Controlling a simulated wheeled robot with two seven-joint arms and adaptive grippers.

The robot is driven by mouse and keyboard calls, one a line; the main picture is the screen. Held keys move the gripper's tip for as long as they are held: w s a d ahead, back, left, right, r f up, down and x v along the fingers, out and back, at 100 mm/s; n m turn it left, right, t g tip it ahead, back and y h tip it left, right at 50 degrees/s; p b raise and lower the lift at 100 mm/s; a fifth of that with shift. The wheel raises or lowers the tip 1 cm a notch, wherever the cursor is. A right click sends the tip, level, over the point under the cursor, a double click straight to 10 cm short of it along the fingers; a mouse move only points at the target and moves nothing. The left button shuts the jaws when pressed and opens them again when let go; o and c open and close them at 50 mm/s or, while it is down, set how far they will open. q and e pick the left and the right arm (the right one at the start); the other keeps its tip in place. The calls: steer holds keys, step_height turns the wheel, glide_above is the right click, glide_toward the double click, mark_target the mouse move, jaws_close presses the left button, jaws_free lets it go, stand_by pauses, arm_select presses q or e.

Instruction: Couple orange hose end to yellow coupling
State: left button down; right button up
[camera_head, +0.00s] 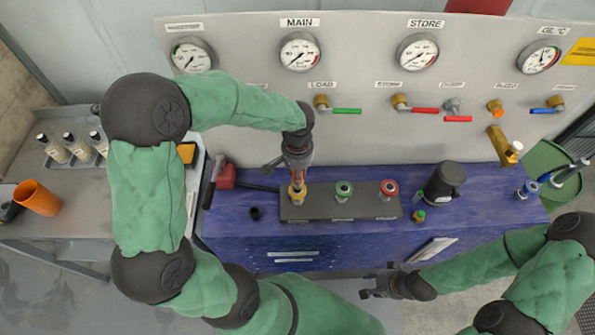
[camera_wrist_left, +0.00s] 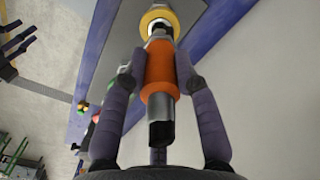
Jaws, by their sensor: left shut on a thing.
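My left gripper (camera_head: 296,172) points down over the yellow coupling (camera_head: 297,194), at the left end of a dark block. It is shut on the orange hose end (camera_wrist_left: 159,72), with a finger on each side of the orange sleeve. In the left wrist view the hose end's narrow tip is in line with the yellow coupling (camera_wrist_left: 158,15) and reaches its ring. I cannot tell whether it is seated inside. The head view shows only a little orange between the fingers. My right gripper (camera_head: 368,284) is open and empty in front of the bench.
Green (camera_head: 344,190) and red (camera_head: 389,188) couplings stand to the right on the same block. A black mug-like container (camera_head: 444,183) is on the blue bench (camera_head: 320,234). The panel (camera_head: 360,140) behind carries gauges and valve levers. A side table (camera_head: 70,190) holds bottles and an orange cup.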

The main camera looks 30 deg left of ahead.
arm_select(q)
steer(key=shift+f+b, duration=1.95)
steer(key=shift+f, duration=0.45)
steer(key=c, duration=0.9)
jaws_free()
steer(key=shift+o, duration=0.2)
step_height(320, 180, up, 12)
